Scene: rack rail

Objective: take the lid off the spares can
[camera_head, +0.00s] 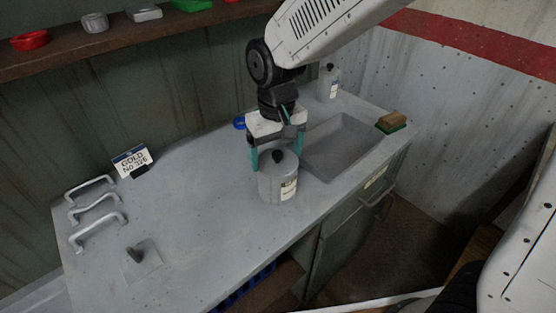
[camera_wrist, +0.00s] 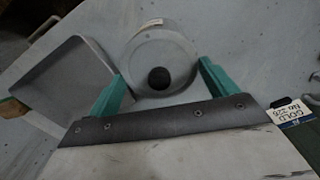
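The spares can (camera_head: 277,188) is a grey cylinder with a pale label, standing upright on the counter near its front edge, left of the sink. Its round grey lid (camera_head: 266,163) is on it, with a black knob (camera_head: 278,157) on top. My gripper (camera_head: 276,160) points down at the can, with teal fingers apart on either side of the lid. In the wrist view, the lid (camera_wrist: 150,55) and knob (camera_wrist: 159,78) show between the open fingers (camera_wrist: 162,78). I cannot tell whether the fingers touch the can.
A sink basin (camera_head: 342,147) lies right of the can. A second can (camera_head: 328,83) stands behind the sink; a sponge (camera_head: 391,122) lies at right. A sign (camera_head: 132,161), several metal handles (camera_head: 97,210) and a plate with a stub (camera_head: 140,260) are at left. The counter between is clear.

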